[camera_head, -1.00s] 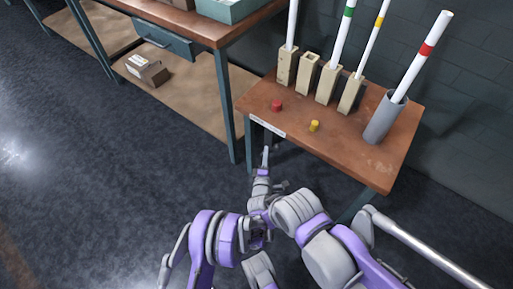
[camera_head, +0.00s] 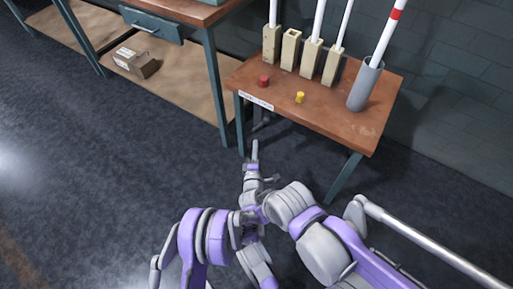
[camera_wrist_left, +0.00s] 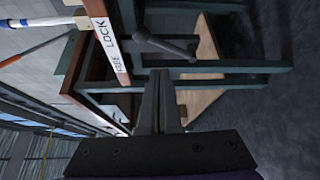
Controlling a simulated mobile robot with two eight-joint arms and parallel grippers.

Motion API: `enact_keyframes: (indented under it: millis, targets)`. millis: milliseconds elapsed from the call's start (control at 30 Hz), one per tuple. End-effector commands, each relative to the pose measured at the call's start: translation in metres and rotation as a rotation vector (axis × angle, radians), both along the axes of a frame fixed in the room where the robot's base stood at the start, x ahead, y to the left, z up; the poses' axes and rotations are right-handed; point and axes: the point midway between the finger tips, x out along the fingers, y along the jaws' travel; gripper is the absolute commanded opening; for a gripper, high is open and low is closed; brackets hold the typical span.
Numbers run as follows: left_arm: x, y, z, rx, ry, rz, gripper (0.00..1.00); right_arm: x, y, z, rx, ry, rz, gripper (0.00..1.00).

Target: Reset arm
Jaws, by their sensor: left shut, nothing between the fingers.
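My left gripper (camera_head: 254,151) is shut and empty. In the head view it is in front of the small wooden table (camera_head: 325,118), apart from it and lower than its top. In the left wrist view its two dark fingers (camera_wrist_left: 158,100) are together with nothing between them. Beyond them is the table's front edge with a white label (camera_wrist_left: 108,45) reading FREE and LOCK. A grey lever (camera_wrist_left: 165,45) is below that edge. My right gripper cannot be made out in either view.
The table holds pale blocks (camera_head: 311,57) with upright white tubes, a grey cylinder (camera_head: 366,85) with a red-banded tube, a red knob (camera_head: 263,82) and a yellow knob (camera_head: 300,97). A workbench (camera_head: 180,12) stands left, a cardboard box (camera_head: 136,62) on its lower shelf. Floor at left is clear.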

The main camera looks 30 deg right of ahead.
Motion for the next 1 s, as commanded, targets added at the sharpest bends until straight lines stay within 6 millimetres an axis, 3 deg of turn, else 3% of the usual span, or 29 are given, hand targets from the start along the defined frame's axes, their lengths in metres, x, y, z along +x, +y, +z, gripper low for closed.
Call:
enact_keyframes:
  millis: [767, 867, 1000]
  targets:
    - [0.003, 0.003, 0.003, 0.008, -0.002, 0.002, 0.00, 0.000, 0.000, -0.001, 0.000, 0.000, 0.000, 0.66]
    - [0.013, 0.013, 0.014, 0.053, -0.005, 0.001, 0.00, 0.000, 0.000, -0.001, 0.000, 0.000, 0.000, 0.66]
    - [0.036, 0.049, 0.047, 0.197, -0.017, -0.010, 0.00, 0.000, 0.000, -0.001, 0.000, 0.000, 0.000, 0.66]
